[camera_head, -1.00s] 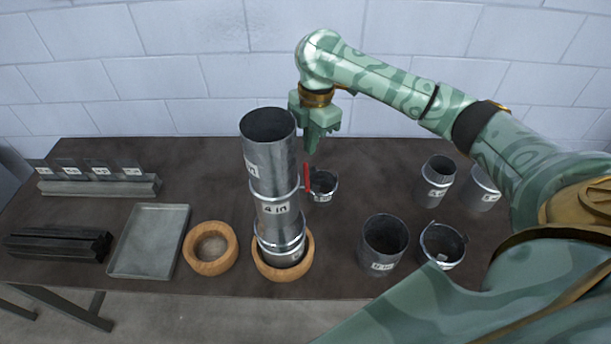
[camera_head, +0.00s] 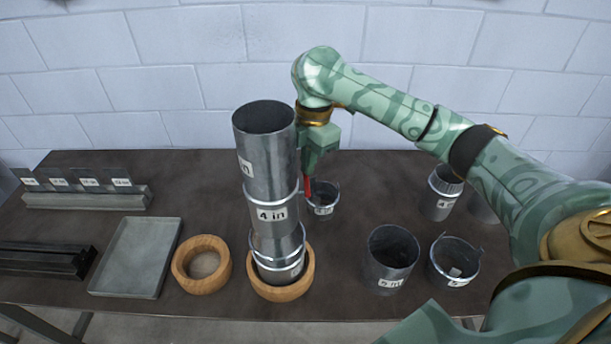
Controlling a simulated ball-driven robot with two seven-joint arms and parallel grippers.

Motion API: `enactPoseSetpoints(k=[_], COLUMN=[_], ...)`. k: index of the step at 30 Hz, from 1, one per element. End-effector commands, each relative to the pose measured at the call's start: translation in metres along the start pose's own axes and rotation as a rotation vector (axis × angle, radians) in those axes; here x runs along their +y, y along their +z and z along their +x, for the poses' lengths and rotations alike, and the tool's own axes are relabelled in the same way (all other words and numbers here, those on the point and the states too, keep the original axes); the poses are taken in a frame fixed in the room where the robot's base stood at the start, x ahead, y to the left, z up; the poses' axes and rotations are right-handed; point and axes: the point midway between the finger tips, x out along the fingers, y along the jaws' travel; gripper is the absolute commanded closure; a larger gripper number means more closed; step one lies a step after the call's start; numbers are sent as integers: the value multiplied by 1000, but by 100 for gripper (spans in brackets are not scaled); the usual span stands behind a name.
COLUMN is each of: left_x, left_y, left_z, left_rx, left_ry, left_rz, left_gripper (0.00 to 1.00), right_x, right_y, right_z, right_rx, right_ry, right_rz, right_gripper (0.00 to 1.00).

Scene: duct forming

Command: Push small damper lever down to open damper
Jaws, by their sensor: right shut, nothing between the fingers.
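A stack of metal duct pieces (camera_head: 265,165) stands upright in a wooden ring (camera_head: 284,289); one section carries a "4 in" label. A small red lever (camera_head: 307,187) shows just right of the stack, beside a small metal collar (camera_head: 322,200) on the table behind. My right gripper (camera_head: 309,172) points down directly above the lever, close to the stack's right side. Its fingers are together with nothing between them. Whether the fingertips touch the lever is hard to tell. My left gripper is out of view.
A second wooden ring (camera_head: 202,264) and a grey tray (camera_head: 137,257) lie left of the stack. Two open duct collars (camera_head: 391,262) (camera_head: 454,262) stand front right, and a labelled duct (camera_head: 441,195) stands behind them. Dark bars and a labelled rack (camera_head: 87,197) fill the left end.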

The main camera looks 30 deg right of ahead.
Motion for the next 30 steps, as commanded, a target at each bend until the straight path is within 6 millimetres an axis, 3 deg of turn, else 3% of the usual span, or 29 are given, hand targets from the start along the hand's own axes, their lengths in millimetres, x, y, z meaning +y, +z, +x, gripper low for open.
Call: enactPoseSetpoints(k=[4,15,30], left_x=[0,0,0], left_y=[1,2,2], left_z=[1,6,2], left_rx=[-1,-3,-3], left_ry=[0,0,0], left_rz=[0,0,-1], left_gripper=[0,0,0], right_x=[0,0,0], right_y=[0,4,6], right_z=[5,42,42], right_rx=[0,0,-1], right_ry=[-1,-1,-1], right_rz=[2,0,2], right_gripper=[100,100,100])
